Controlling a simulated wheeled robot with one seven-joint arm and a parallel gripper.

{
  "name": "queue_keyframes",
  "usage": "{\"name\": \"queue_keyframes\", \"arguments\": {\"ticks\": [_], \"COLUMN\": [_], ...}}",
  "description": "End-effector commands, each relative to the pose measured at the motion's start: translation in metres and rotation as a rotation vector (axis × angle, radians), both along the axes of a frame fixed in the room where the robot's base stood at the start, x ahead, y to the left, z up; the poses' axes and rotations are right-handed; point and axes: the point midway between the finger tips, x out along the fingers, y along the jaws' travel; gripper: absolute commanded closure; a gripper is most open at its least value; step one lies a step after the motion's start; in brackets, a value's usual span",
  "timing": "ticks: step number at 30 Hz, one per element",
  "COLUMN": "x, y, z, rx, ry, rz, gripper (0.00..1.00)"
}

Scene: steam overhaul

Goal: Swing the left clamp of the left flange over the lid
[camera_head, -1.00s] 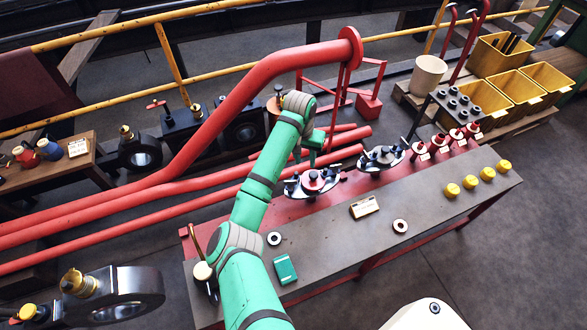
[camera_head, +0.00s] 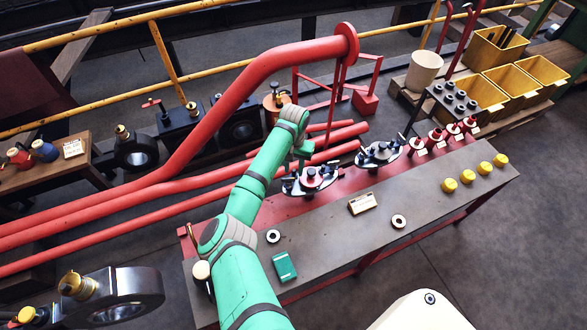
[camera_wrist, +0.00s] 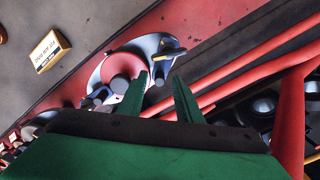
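The left flange (camera_head: 310,180) sits on the red rear strip of the bench, with a round red lid on it. In the wrist view the red lid (camera_wrist: 122,66) lies just left of my fingers. A dark clamp (camera_wrist: 172,50) stands at the flange's upper right edge in that view, close beyond my fingertips; it appears to be the left clamp. Another clamp (camera_wrist: 97,97) shows at the lower left. My gripper (camera_wrist: 160,76) is open, with fingers apart near the flange rim. I cannot tell whether a finger touches a dark part between them.
The right flange (camera_head: 379,155) stands beside the left one. Red pipes (camera_head: 330,150) run close behind the bench and a red post (camera_wrist: 290,120) is at the right in the wrist view. A small sign (camera_head: 362,204) and a ring (camera_head: 398,221) lie on the benchtop.

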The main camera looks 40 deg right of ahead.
Motion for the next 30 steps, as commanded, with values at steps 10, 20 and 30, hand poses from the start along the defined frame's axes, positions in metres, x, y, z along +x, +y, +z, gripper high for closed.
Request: {"name": "queue_keyframes", "arguments": {"ticks": [10,20,30], "x": [0.0003,0.0012,-0.0028], "y": [0.001,0.0018,-0.0003], "z": [-0.0071,-0.0068,-0.0068], "rx": [-0.001,-0.001,-0.001], "ry": [-0.001,-0.001,0.0], "rz": [0.001,0.002,-0.08], "gripper": [0.68,1.0,1.0]}}
